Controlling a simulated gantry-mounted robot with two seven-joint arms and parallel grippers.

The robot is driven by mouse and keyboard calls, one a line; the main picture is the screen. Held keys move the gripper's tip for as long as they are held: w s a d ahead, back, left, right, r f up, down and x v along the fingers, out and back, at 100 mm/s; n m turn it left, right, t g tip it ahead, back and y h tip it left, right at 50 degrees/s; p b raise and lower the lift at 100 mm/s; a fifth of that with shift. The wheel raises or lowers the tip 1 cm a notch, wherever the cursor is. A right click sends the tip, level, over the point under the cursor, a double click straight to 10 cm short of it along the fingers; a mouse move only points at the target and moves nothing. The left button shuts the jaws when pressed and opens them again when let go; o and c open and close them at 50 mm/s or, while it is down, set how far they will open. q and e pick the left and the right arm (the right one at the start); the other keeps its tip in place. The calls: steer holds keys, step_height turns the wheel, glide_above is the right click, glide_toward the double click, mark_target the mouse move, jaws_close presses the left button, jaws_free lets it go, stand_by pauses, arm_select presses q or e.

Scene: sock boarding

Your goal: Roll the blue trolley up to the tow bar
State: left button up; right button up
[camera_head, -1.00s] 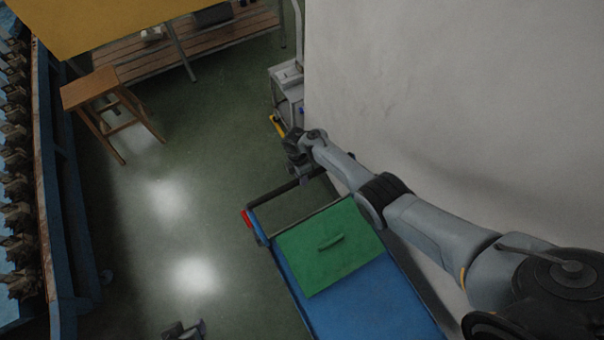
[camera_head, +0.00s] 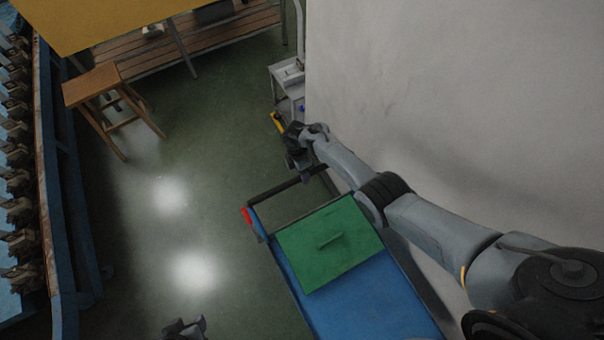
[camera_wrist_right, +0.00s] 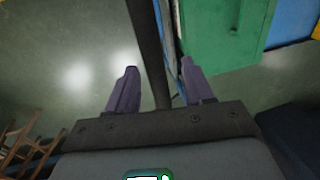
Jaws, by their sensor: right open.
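The blue trolley (camera_head: 372,302) stands at the lower middle of the head view beside the pale wall, with a green box (camera_head: 328,246) on its deck. Its dark handle bar (camera_head: 288,187) crosses the far end, with a red piece (camera_head: 247,217) at its left corner. My right gripper (camera_head: 296,168) is at this handle, open. In the right wrist view, a dark bar (camera_wrist_right: 147,50) runs between its two spread fingers (camera_wrist_right: 160,85), without visible grip. My left gripper (camera_head: 186,328) barely shows at the bottom edge. I cannot make out a tow bar for certain; a yellow piece (camera_head: 278,123) lies beyond my right gripper.
A grey cart (camera_head: 285,82) stands by the wall's end, past my right gripper. A wooden stool (camera_head: 92,84) and a slatted bench (camera_head: 140,58) are at the upper left. A blue machine frame (camera_head: 62,200) lines the left side. The green floor between is clear.

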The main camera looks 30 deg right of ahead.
step_height(320, 180, up, 8)
steer(key=w+p, duration=0.1)
steer(key=shift+w+r+p, duration=0.2)
steer(key=shift+w+p, duration=0.15)
